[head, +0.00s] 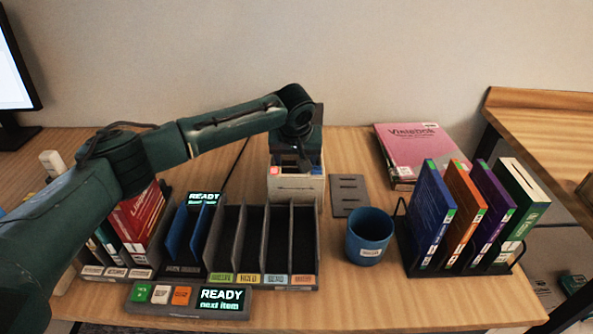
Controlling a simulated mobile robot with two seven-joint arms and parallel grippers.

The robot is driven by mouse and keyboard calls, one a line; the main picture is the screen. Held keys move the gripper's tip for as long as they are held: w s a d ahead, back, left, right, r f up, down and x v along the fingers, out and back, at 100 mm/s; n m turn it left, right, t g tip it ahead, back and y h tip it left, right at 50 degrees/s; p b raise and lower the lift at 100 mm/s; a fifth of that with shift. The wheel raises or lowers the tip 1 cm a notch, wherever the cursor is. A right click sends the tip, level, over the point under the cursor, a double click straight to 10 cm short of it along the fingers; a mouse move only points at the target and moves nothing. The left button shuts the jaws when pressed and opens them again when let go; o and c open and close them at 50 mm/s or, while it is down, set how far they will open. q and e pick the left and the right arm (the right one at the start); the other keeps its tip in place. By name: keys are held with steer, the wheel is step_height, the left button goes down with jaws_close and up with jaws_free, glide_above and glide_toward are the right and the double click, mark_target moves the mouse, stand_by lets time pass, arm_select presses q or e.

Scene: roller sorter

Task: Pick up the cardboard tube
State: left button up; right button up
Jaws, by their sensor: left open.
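I cannot make out a cardboard tube for certain. A pale upright object (52,162) shows at the far left behind my left arm, too small to identify. My left arm comes in from the left and reaches across the sorter. My left gripper (293,163) points down over a cream box (297,184) at the back middle, and is open. Its fingertips and most of the box's inside are hidden by the wrist. Small red and blue items show at the box's rim. My right gripper is not in view.
A divided sorter (262,280) with labelled slots stands in front of the box. A blue cup (369,236), a rack of books (460,268) and a pink book (418,150) are to the right. A panel reading READY (188,300) lies at the front edge.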

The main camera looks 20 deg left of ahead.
arm_select(q)
steer(key=shift+x, duration=1.85)
steer(key=shift+w+d, duration=0.1)
steer(key=shift+w, duration=0.1)
steer(key=shift+c, duration=0.5)
steer(key=c, duration=0.6)
